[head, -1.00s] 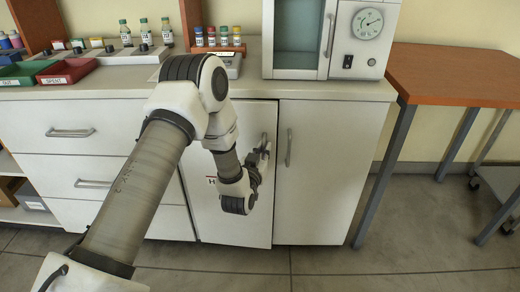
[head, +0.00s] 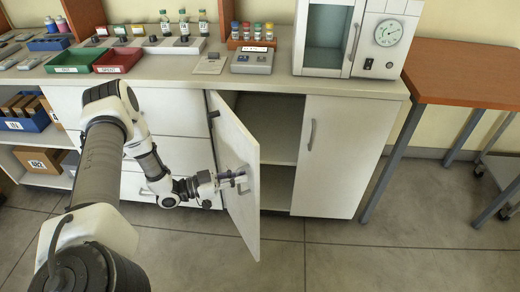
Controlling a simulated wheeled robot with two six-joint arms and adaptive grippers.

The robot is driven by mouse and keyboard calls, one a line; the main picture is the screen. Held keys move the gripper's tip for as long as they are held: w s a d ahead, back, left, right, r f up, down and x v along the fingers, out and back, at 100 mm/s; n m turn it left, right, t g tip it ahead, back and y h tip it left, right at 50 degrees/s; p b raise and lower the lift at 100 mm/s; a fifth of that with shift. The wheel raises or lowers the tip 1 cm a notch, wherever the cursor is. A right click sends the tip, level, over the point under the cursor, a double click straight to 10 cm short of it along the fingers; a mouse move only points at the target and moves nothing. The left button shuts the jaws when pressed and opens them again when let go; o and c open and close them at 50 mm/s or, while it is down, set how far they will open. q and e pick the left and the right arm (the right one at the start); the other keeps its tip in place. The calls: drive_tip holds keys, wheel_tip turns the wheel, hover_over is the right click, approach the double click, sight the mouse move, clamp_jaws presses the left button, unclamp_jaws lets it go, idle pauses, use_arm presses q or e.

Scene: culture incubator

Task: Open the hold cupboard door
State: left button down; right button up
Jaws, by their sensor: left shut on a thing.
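The hold cupboard door (head: 236,140) is a white panel hinged at its left side. It stands well open, swung out toward me, with its outer face turned left. My left gripper (head: 238,179) is at the handle on that outer face, shut on it. The handle is mostly hidden by the fingers. To the right of the door the cupboard interior (head: 272,125) shows, with a shelf and no objects that I can see. My right gripper is not in view.
The closed right-hand door (head: 343,155) has its own handle (head: 311,134). Drawers (head: 180,150) lie behind my left arm. An incubator (head: 350,40) and sample racks stand on the counter (head: 190,73). An orange-topped table (head: 465,75) is at right. The floor in front is clear.

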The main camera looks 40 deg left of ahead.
use_arm(q)
drive_tip(key=s+a+m+g+h+p, duration=0.1)
drive_tip(key=s+a+p, duration=0.2)
drive_tip(key=s+a, duration=0.9)
drive_tip(key=shift+a+h, duration=0.3)
drive_tip(key=shift+a, duration=0.95)
drive_tip(key=c, duration=1.2)
unclamp_jaws()
drive_tip(key=v, duration=0.7)
drive_tip(key=shift+s+a, duration=0.2)
drive_tip(key=shift+d, duration=0.1)
